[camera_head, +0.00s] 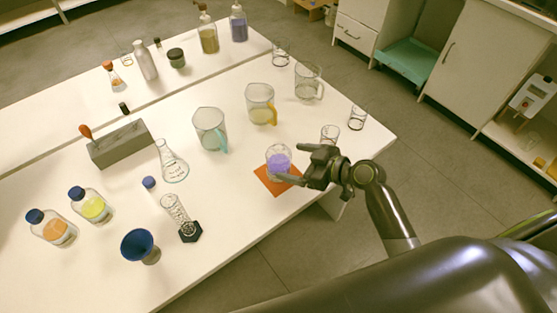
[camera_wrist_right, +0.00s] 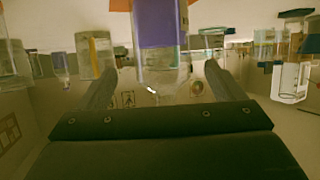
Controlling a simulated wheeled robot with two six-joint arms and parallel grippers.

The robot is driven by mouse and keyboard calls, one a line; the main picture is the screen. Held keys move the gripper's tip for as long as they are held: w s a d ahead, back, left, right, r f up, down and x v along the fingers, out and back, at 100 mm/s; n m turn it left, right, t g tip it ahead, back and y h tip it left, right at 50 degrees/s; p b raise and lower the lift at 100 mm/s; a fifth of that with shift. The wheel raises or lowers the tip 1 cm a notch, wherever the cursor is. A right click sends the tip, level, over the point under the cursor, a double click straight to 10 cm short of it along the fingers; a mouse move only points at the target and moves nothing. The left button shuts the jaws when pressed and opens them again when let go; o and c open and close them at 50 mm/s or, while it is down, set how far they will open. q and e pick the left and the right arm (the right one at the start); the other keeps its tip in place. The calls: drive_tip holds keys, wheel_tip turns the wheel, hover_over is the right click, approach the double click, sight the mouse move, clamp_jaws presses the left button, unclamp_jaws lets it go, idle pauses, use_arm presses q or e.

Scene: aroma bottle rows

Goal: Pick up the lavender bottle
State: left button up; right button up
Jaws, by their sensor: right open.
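A clear glass container with lavender liquid (camera_head: 279,160) stands on an orange square mat (camera_head: 277,187) near the table's front edge. My right gripper (camera_head: 292,163) is open at the container's right side. In the right wrist view, the container (camera_wrist_right: 158,28) shows its lavender liquid ahead of and between the two spread fingers (camera_wrist_right: 160,75). I cannot tell whether either finger touches it. A second bottle with lavender liquid and a pump top (camera_head: 239,27) stands at the far back edge of the tables. My left gripper is not in view.
Two clear glasses, one (camera_head: 330,133) just behind my right gripper, stand near the right corner. A yellow-handled jug (camera_head: 260,104) and a teal-handled jug (camera_head: 209,130) stand farther back.

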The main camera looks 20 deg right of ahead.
drive_tip(key=shift+s+f+p+x, duration=0.1)
drive_tip(key=shift+f+p+x, duration=0.15)
drive_tip(key=shift+x, duration=0.75)
drive_tip(key=shift+s+f+p+x, duration=0.15)
drive_tip(key=shift+p+x, duration=0.1)
drive_tip(key=shift+x, duration=0.8)
drive_tip(key=shift+f+p+x, duration=0.25)
drive_tip(key=shift+x, duration=0.75)
drive_tip(key=c, duration=1.3)
